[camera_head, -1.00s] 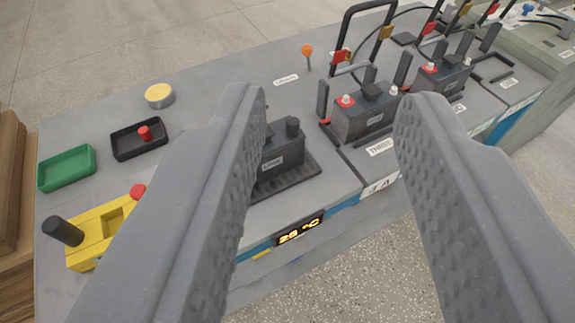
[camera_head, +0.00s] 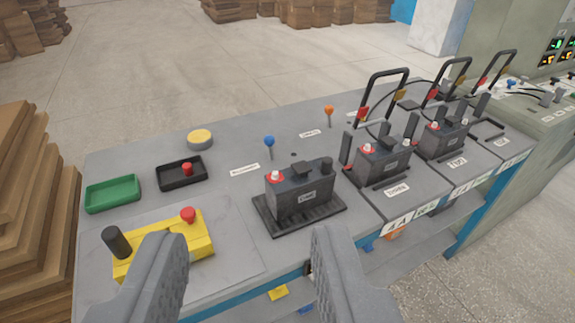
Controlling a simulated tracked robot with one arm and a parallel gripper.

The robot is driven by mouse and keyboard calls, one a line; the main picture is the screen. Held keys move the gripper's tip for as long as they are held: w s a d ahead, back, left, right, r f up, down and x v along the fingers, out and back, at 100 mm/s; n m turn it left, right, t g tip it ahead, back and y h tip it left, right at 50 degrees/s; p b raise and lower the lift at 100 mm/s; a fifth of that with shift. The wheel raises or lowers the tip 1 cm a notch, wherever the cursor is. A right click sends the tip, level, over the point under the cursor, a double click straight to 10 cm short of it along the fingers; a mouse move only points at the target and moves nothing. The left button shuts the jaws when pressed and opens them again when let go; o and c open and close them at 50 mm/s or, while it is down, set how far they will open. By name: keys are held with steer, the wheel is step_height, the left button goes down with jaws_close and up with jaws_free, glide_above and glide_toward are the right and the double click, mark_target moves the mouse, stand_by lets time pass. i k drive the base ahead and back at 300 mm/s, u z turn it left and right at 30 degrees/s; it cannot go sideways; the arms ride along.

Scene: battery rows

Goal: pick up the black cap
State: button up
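A dark cylindrical black cap (camera_head: 327,165) sits upright on the right post of the nearest black battery (camera_head: 302,197), which stands in a ribbed black base. The battery's left post shows bare metal with a red ring. My gripper (camera_head: 250,240) is open and empty; its two grey fingers are wide apart at the bottom of the view, in front of the battery and apart from the cap. Another black cylinder (camera_head: 116,242) stands at the left end of a yellow tool (camera_head: 165,246).
A green tray (camera_head: 112,193) is empty; a black tray (camera_head: 181,174) holds a red cap (camera_head: 187,169). Blue-headed (camera_head: 269,141) and orange-headed (camera_head: 329,109) pins stand behind the battery. More batteries (camera_head: 382,162) with upright handles crowd the right.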

mark_target(326, 168)
steer(key=u, duration=0.05)
steer(key=i, duration=1)
